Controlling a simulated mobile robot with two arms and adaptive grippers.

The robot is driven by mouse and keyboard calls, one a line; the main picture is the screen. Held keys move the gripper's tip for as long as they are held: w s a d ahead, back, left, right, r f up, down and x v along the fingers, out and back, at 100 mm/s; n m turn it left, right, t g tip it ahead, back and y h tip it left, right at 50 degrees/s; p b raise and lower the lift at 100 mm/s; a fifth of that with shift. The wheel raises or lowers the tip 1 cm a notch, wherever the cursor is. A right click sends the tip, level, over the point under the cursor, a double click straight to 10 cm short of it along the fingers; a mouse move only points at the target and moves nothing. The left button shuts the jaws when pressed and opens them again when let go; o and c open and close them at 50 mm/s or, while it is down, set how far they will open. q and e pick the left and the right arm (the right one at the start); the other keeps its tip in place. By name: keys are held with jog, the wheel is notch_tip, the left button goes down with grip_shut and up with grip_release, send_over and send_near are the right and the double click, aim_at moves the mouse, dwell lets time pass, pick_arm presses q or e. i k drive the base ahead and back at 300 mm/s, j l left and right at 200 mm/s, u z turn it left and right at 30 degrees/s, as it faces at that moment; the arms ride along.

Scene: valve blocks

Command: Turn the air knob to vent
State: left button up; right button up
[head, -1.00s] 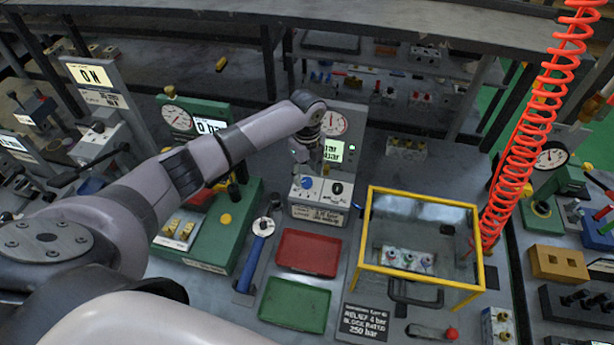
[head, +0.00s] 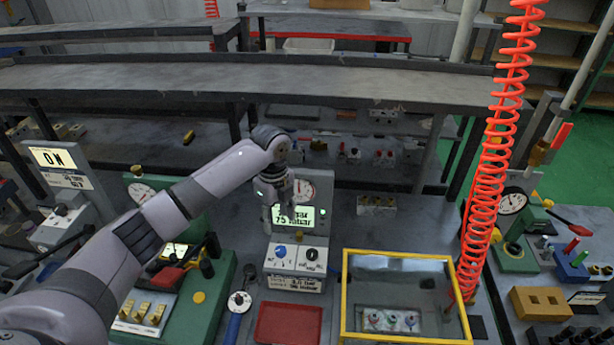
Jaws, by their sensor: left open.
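A grey control unit stands on the bench in the middle. Its sloped front panel (head: 297,268) carries a blue knob (head: 281,251) at left and a black knob (head: 312,254) at right. I cannot read which label marks the air knob or its vent setting. Above the panel are a lit green display (head: 302,217) and a round gauge (head: 304,188). My left gripper (head: 281,214) is open and points down in front of the display's left part, above the blue knob and apart from it. It hides part of the display and gauge. My right gripper is not in view.
A yellow-framed clear box (head: 399,256) stands to the right, with a red coiled hose (head: 495,160) beyond it. A red tray (head: 288,324) lies in front of the unit. A green base (head: 203,306) stands at left, under my arm. A long shelf (head: 350,83) runs behind.

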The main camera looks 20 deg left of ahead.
aim_at(312, 255)
jog(key=k+l, duration=0.2)
jog(key=k, duration=0.3)
jog(key=k+l, duration=0.15)
jog(key=k, duration=0.3)
jog(key=k+l, duration=0.2)
jog(key=k, duration=0.3)
